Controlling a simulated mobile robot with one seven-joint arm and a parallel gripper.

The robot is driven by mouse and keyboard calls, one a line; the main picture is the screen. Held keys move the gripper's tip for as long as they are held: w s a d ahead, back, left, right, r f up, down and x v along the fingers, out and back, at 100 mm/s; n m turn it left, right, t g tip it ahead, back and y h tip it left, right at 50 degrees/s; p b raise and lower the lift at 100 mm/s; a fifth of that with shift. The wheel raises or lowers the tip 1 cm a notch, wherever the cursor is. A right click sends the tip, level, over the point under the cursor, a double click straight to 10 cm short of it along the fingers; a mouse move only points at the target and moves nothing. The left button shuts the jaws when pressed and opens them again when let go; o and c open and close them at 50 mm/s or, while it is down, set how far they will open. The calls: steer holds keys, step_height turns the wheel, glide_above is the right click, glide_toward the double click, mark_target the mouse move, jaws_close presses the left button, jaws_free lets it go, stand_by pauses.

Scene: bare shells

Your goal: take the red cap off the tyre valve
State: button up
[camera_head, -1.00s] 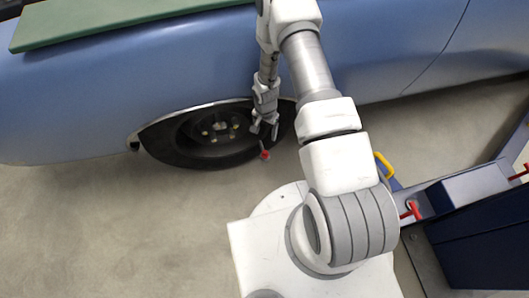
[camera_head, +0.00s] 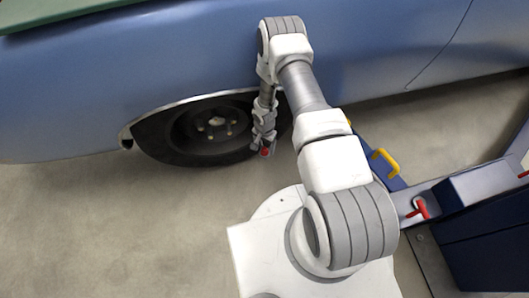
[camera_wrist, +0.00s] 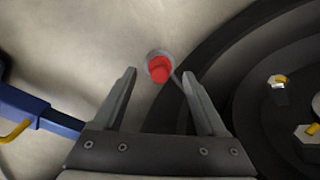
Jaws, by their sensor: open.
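The red cap (camera_wrist: 159,70) shows in the wrist view as a bright red round end in front of a grey round part (camera_wrist: 152,55), beside the dark tyre (camera_wrist: 225,55). In the head view the cap (camera_head: 265,152) is a small red spot at the tyre's lower right edge. My gripper (camera_wrist: 159,74) is open, one finger on each side of the cap in the picture. I cannot tell how far the cap lies beyond the fingertips, and I see no finger touching it. In the head view my gripper (camera_head: 264,143) is right at the cap. The valve stem is not clearly visible.
The blue car body (camera_head: 170,70) rises above the wheel (camera_head: 213,122). Wheel nuts (camera_wrist: 279,81) show at the right of the wrist view. A blue frame with a yellow handle (camera_head: 386,163) stands right of my arm. The floor (camera_head: 100,220) at left is clear.

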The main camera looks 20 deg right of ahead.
step_height(320, 180, down, 2)
steer(key=shift+f, duration=0.1)
jaws_close()
stand_by(0.4)
